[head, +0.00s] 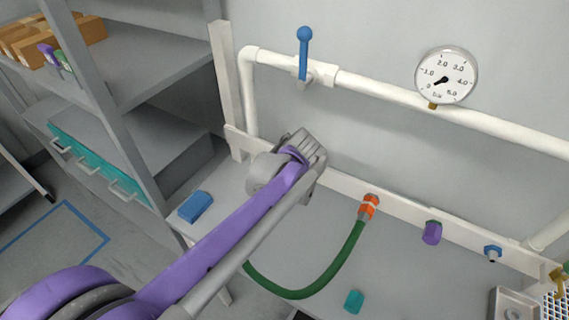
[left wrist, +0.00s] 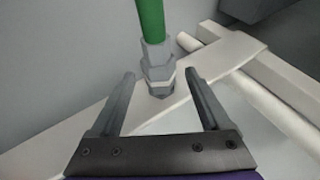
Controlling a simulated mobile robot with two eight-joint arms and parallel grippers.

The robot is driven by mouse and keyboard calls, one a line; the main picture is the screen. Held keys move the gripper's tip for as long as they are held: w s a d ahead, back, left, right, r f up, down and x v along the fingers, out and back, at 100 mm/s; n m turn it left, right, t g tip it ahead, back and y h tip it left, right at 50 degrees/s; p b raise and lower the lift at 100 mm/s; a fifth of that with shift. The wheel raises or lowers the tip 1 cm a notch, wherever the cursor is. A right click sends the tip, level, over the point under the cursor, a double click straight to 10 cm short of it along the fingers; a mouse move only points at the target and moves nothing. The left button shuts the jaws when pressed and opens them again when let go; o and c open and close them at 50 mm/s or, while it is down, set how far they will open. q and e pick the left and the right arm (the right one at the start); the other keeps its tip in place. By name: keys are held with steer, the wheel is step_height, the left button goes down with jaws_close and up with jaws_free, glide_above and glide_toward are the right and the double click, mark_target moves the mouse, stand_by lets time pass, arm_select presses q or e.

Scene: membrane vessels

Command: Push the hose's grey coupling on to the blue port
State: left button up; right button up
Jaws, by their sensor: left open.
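The green hose (head: 340,262) runs from an orange fitting (head: 369,206) on the white rail, loops down and passes behind my left arm. Its grey coupling (left wrist: 158,66) shows in the left wrist view at the end of the green hose. In the head view the coupling is hidden. My left gripper (left wrist: 160,76) is open, with one finger on each side of the coupling and a visible gap to both. In the head view my arm hides its fingers. My right gripper is not in view.
A blue block (head: 195,207) and a teal block (head: 354,301) lie on the bench. White pipes with a blue-handled valve (head: 304,42) and a gauge (head: 446,76) run above.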

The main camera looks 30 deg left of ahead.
arm_select(q)
steer(key=shift+x, duration=0.9)
steer(key=shift+c, duration=0.2)
jaws_close()
